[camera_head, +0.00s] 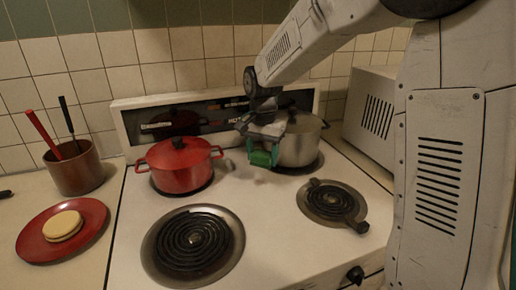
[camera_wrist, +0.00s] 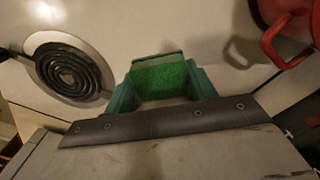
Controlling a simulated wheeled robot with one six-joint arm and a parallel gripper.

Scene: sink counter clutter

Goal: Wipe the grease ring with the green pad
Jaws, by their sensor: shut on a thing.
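My gripper (camera_head: 264,150) is shut on the green pad (camera_head: 262,159), held above the stovetop between the red pot and the steel pot. In the wrist view, the pad (camera_wrist: 160,76) sits between the two green fingers of my gripper (camera_wrist: 162,88), its bright green face showing. The pad appears to be off the white stovetop (camera_wrist: 190,28), though the exact gap is hard to judge. I cannot make out a grease ring in either view; my gripper and arm hide part of the stove's back.
A lidded red pot (camera_head: 180,167) stands left of my gripper, and a steel pot (camera_head: 300,143) stands close behind it on the right. A red plate (camera_head: 88,213) and utensil crock (camera_head: 77,170) are left; a white appliance (camera_head: 368,108) is right.

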